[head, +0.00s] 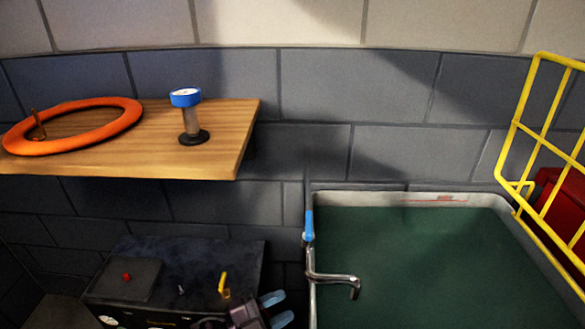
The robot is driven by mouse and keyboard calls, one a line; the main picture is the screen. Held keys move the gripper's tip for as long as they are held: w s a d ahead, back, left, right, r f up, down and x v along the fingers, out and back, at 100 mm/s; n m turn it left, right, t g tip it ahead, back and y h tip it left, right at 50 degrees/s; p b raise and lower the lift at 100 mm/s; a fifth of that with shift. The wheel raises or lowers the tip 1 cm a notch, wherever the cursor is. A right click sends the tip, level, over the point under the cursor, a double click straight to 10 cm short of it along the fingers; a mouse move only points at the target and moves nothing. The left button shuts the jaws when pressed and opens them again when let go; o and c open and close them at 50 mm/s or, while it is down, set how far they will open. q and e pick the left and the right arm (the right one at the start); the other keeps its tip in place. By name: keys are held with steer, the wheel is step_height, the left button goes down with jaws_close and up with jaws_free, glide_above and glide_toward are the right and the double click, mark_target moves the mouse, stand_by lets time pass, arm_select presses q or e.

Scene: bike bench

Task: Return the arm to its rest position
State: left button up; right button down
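My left gripper (278,309) shows at the bottom edge, just left of the metal tub's near left side. Its two light-blue fingertips are apart, and I see nothing between them. Much of the gripper's body and its arm is cut off by the bottom edge. It is in front of the dark box, close to a small yellow piece (223,286); I cannot tell whether they touch. My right gripper is not in view.
A wooden shelf (222,130) holds an orange ring (122,122) and a blue-topped gauge (186,98). Below is a dark box (190,252). A metal tub (340,198) with dark green inside has a bent metal rod (330,279) at its left rim. A yellow wire rack (522,125) stands right.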

arm_select(q)
steer(key=s+a+f+n+t+y+p, duration=0.1)
steer(key=s+a+f+n+y+p, duration=0.1)
steer(key=s+a+n+y, duration=0.6)
steer(key=s+a+f+n+t+y+p, duration=0.1)
steer(key=s+a+n+y+p, duration=0.2)
steer(key=s+a+n+y, duration=0.6)
steer(key=s+a+n, duration=0.4)
steer(key=s+a, duration=0.1)
steer(key=a, duration=0.2)
steer(key=shift+a+f+t, duration=0.25)
steer(key=shift+f+t, duration=0.05)
steer(key=shift+f, duration=0.05)
